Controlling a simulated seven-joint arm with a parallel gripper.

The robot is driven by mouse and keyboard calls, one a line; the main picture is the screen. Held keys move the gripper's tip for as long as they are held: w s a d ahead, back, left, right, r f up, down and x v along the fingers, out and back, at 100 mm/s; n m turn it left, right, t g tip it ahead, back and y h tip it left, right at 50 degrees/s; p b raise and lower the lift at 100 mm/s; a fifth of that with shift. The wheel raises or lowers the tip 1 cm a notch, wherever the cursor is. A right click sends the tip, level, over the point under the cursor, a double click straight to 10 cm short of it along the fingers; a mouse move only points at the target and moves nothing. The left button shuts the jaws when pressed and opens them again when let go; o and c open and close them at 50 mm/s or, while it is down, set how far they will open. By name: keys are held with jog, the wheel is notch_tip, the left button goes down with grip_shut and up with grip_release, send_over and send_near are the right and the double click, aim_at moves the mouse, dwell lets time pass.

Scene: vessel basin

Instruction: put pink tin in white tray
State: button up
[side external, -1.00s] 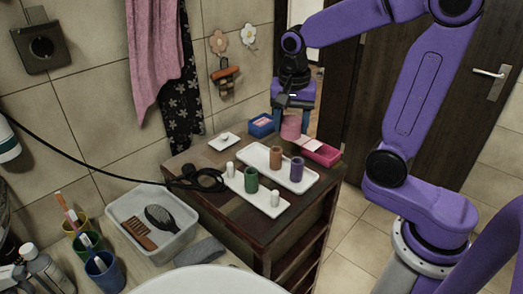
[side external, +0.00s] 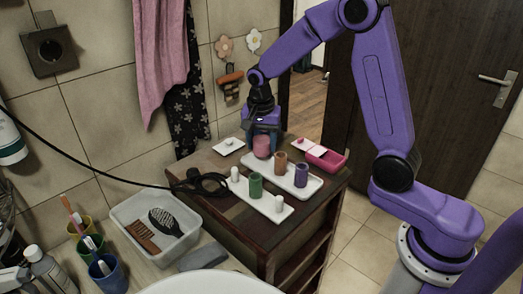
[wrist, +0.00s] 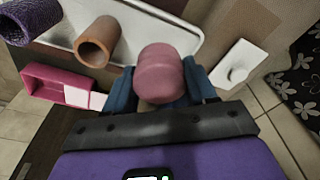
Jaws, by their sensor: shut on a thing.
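The pink tin (side external: 262,146) is held upright between the blue fingers of my gripper (side external: 262,151), at the back left end of the white tray (side external: 314,187). In the wrist view the pink tin (wrist: 160,72) sits between the fingertips and overlaps the edge of the white tray (wrist: 135,30). I cannot tell whether its base touches the tray. An orange-brown tin (side external: 281,163) and a purple tin (side external: 301,175) stand on the tray.
A narrower white tray (side external: 273,211) in front holds a green tin (side external: 255,186) and two white pegs.

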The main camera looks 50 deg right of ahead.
aim_at(261, 151)
jog(key=shift+f, duration=1.6)
jog(key=shift+f, duration=0.15)
jog(key=o, duration=0.9)
jog(key=shift+c, duration=0.2)
jog(key=r, duration=0.8)
jog(key=a+r, duration=0.1)
jog(key=r, duration=0.3)
jog(key=shift+s+a+r, duration=0.1)
jog(key=shift+s+r, duration=0.05)
jog(key=shift+s, duration=0.25)
jog(key=s+a+f+n, duration=0.1)
jog(key=s+f+n, duration=0.1)
jog(key=s+n, duration=1)
jog(key=s+a+f+n+y, duration=0.1)
jog(key=s+f+n, duration=0.1)
jog(key=s+n, duration=0.9)
jog(key=s, duration=0.8)
jog(key=shift+a+f+n+g+y, duration=0.15)
jog(key=shift+a+n+g+y, duration=0.15)
jog(key=shift+a+n, duration=0.1)
